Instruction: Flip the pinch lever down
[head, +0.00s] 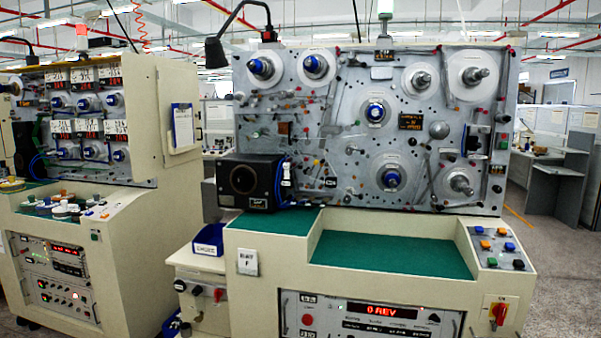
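The grey upright panel (340,110) of the winding machine faces me. It carries several spindles, some with blue hubs, such as the upper left spindle (261,67) and the middle spindle (376,112). Bare metal spindles include the lower right spindle (460,184). Small rollers, pins and thin arms lie between them. I cannot tell which small part is the pinch lever, or whether it is up or down. My gripper is not in view.
A black box (249,183) stands at the panel's lower left. The green work surface (390,255) below the panel is clear. A button panel (496,246) and a red rotary switch (499,312) are at the right. A second machine (110,220) stands on the left.

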